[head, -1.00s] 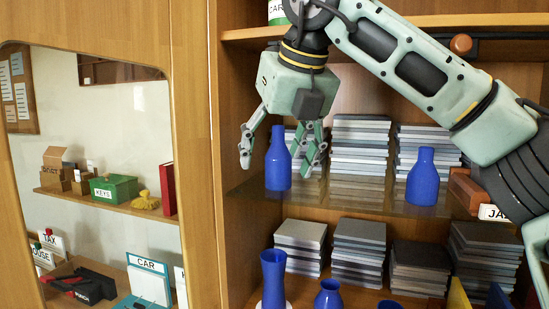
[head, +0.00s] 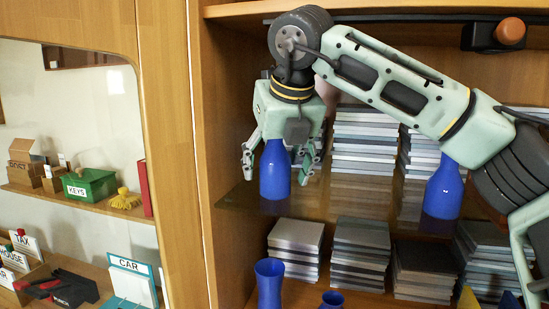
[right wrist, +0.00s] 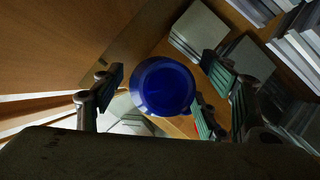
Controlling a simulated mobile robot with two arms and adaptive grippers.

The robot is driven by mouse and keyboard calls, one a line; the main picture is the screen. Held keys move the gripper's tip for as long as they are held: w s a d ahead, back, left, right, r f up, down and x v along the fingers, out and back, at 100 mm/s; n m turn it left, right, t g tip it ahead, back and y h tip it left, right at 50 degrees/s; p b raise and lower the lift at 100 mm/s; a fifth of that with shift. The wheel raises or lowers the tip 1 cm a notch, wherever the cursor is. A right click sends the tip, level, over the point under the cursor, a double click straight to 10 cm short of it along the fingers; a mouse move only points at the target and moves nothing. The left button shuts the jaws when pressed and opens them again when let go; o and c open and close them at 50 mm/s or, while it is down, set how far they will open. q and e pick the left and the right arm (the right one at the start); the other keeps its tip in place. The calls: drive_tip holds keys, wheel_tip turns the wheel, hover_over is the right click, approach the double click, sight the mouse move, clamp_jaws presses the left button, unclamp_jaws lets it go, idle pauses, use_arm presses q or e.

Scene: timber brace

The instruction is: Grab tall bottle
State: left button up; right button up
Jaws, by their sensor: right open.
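A tall blue bottle (head: 275,172) stands upright on the upper glass shelf, near the left side wall of the cabinet. My right gripper (head: 281,170) points down over it, with its open fingers on either side of the bottle's neck and shoulder. In the right wrist view the bottle (right wrist: 163,86) is seen from above, between the two fingers, with a visible gap on the left; contact on the right cannot be told. A second blue bottle (head: 443,188) stands farther right on the same shelf. My left gripper is not in view.
Stacks of grey slabs (head: 362,140) stand behind the bottles. On the shelf below are more slab stacks (head: 296,245), a blue vase (head: 269,284) and another blue vessel (head: 332,300). The cabinet side wall (head: 205,130) is close on the left.

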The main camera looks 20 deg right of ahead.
drive_tip(key=shift+w+f, duration=0.15)
drive_tip(key=shift+f, duration=0.1)
drive_tip(key=shift+s+r, duration=0.1)
drive_tip(key=shift+s, duration=0.25)
drive_tip(key=shift+c, duration=0.4)
drive_tip(key=shift+w, duration=0.2)
drive_tip(key=c, duration=1.3)
